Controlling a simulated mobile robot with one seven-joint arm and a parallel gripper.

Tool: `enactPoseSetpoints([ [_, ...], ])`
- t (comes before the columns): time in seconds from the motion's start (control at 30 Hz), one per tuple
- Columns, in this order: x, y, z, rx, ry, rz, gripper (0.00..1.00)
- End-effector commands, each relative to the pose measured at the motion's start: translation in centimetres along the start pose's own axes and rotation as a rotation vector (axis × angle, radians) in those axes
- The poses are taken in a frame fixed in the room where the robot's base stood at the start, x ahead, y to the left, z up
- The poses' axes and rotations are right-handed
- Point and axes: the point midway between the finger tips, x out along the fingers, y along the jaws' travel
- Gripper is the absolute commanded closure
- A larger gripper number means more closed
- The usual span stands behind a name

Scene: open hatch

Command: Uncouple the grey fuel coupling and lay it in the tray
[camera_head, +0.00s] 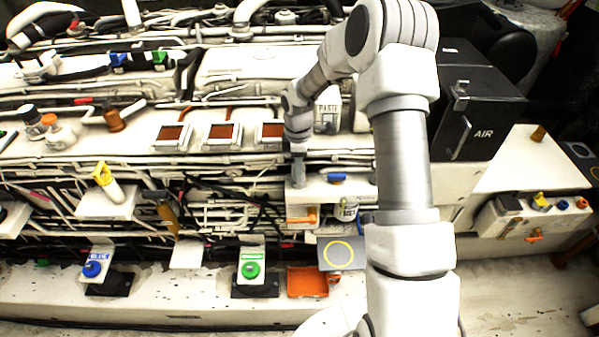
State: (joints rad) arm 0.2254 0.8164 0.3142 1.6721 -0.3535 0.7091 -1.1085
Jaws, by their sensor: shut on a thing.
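My gripper (298,158) points down at the left end of a white ledge (320,190), in the middle of the view. It is shut on a small grey piece (298,176), which looks like the grey fuel coupling. The fingers and wrist hide much of it, and I cannot tell whether it still touches the ledge. An orange-red open tray (308,282) lies lower down, below the gripper, and looks empty.
A blue piece (337,177) sits on the ledge right of the gripper. A green knob (250,270) stands left of the tray. Pipes run behind; my arm hides the right middle.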

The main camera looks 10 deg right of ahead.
Motion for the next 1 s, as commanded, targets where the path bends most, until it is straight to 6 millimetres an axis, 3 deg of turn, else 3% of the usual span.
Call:
enactPoseSetpoints([
  [0.67, -1.0, 0.0, 0.0, 0.0, 0.0, 0.0, 1.0],
  [1.0, -2.5, 0.0, 0.0, 0.001, 0.0, 0.001, 1.0],
])
